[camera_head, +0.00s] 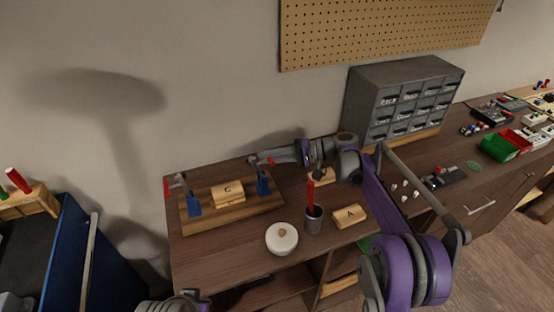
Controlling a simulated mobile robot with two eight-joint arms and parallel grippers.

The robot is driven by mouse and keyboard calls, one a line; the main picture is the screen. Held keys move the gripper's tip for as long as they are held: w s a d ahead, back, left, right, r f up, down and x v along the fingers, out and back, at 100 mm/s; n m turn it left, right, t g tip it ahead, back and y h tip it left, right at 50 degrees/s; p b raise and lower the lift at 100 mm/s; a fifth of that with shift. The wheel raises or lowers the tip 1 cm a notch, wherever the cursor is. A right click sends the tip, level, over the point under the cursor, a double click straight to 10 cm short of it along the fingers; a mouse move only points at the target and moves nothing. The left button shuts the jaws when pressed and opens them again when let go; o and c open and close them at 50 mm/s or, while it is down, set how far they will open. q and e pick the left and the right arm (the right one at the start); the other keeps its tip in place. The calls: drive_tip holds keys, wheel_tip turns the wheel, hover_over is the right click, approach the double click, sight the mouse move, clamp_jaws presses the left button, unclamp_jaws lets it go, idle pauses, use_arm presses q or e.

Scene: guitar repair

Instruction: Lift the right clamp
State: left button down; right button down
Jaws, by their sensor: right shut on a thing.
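The right clamp (263,186) has a blue body and a red part at its top. It stands at the right end of a wooden board (233,213) on the workbench, beside a light wooden block marked C (228,193). My right gripper (269,160) reaches in from the right and is shut on the upper part of this clamp. The contact is small in view, and I cannot tell whether the clamp is clear of the board. A similar left clamp (192,204), blue with a red handle, stands at the board's left end. My left gripper is out of view.
A white round container (281,239), a dark cup (312,223) with a red-handled tool and a wooden block marked A (349,216) stand in front of my right arm. A grey drawer cabinet (404,96) stands behind it. Small parts lie to the right.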

drive_tip(key=shift+d+f, duration=0.1)
drive_tip(key=shift+f, duration=0.05)
drive_tip(key=shift+d+f+m+y+b, duration=0.2)
drive_tip(key=shift+m+y+b, duration=0.1)
drive_tip(key=shift+y+b, duration=0.45)
drive_tip(key=shift+w+d+f+m+y+b, duration=0.3)
drive_tip(key=shift+d+m+y+b, duration=0.15)
drive_tip(key=shift+y+b, duration=0.5)
drive_tip(key=shift+w+d+f+m+y+b, duration=0.15)
drive_tip(key=shift+d+f+m+y+b, duration=0.2)
drive_tip(key=shift+y+b, duration=0.55)
drive_tip(key=shift+d+r, duration=0.1)
drive_tip(key=c, duration=0.8)
unclamp_jaws()
drive_tip(key=shift+c, duration=0.2)
drive_tip(key=v, duration=0.7)
drive_tip(key=shift+d, duration=0.3)
